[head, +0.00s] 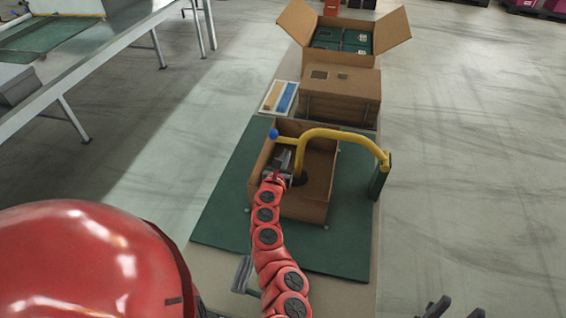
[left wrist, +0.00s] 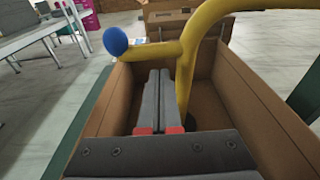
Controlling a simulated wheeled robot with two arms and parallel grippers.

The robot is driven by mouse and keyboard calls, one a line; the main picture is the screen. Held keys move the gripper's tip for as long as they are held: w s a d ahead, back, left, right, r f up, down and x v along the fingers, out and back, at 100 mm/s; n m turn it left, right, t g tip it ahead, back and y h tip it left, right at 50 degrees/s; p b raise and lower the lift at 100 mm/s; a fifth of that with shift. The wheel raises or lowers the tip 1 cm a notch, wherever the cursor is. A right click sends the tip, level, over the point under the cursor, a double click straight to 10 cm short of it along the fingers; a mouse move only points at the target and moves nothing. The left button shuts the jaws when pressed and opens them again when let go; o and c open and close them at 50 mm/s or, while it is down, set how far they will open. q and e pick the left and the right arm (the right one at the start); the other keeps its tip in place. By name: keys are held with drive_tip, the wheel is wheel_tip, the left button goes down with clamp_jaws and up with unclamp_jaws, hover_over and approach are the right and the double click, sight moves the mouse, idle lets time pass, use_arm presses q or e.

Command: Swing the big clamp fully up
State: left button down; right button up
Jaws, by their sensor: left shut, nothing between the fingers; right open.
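The big clamp is a yellow bent bar (head: 345,134) with a blue ball knob (head: 273,133) at its left end. It lies across an open cardboard box (head: 318,165) and joins a dark green post (head: 380,176) at the right. My left gripper (head: 281,160) is shut and empty, over the box's left part, close to the knob end. In the left wrist view its fingers (left wrist: 159,90) point at the yellow bar (left wrist: 155,50), with the blue knob (left wrist: 115,41) to their left; contact cannot be told. My right gripper (head: 450,308) is open at the bottom right edge, away from the clamp.
The box stands on a green mat (head: 225,205). Behind it are a closed carton (head: 340,95), an open carton (head: 343,40) with dark green contents, and a small tray (head: 279,97). A metal-framed table (head: 75,75) stands at left. The floor at right is clear.

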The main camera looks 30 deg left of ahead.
use_arm(q)
drive_tip(key=x, duration=0.3)
drive_tip(key=shift+w+f, duration=0.1)
drive_tip(key=shift+a, duration=0.1)
idle(0.3)
